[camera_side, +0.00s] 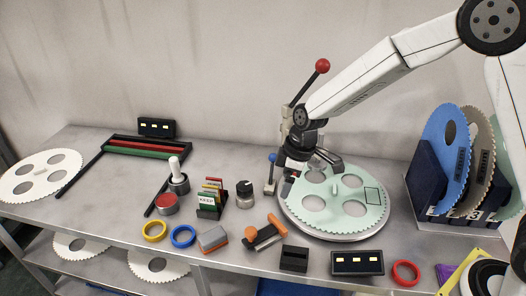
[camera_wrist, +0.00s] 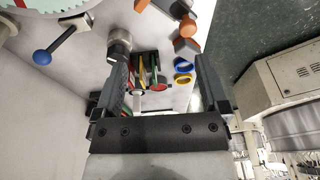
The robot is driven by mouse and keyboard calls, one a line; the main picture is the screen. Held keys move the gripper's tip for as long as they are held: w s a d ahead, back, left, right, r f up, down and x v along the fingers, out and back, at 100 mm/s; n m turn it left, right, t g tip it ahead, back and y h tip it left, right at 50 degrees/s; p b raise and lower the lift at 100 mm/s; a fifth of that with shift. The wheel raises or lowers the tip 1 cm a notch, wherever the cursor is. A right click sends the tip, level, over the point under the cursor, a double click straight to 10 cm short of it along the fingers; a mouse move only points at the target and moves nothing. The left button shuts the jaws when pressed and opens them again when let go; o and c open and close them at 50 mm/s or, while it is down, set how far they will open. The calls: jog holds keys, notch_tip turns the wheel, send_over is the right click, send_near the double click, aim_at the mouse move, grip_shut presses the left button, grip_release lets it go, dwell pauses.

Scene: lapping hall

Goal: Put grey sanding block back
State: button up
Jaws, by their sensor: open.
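The grey sanding block (camera_side: 213,239), grey above with an orange layer below, lies near the front edge of the bench, right of the blue ring. It also shows in the wrist view (camera_wrist: 187,46), beyond my fingertips. My gripper (camera_side: 312,172) is open and empty, above the left part of the pale green toothed disc, behind and to the right of the block. In the wrist view both fingers (camera_wrist: 163,85) stand wide apart. A black open-topped holder (camera_side: 294,258) stands at the front edge, right of an orange-handled tool (camera_side: 265,233); its inside is dark.
The green disc (camera_side: 348,222) lies on a round plate, with a blue-knobbed lever (camera_side: 271,172) beside it. A card rack (camera_side: 211,200), a dark-capped jar (camera_side: 244,194), a yellow ring (camera_side: 154,231) and a blue ring (camera_side: 183,236) stand left. A black display box (camera_side: 357,263) is front right.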

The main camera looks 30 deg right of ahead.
jog(key=s+d+r+m+h, duration=0.1)
jog(key=s+d+m, duration=0.3)
jog(key=s, duration=0.4)
jog(key=s+d+r+m+t+h, duration=0.1)
jog(key=s+d+m, duration=0.4)
jog(key=s, duration=0.4)
jog(key=shift+d, duration=0.65)
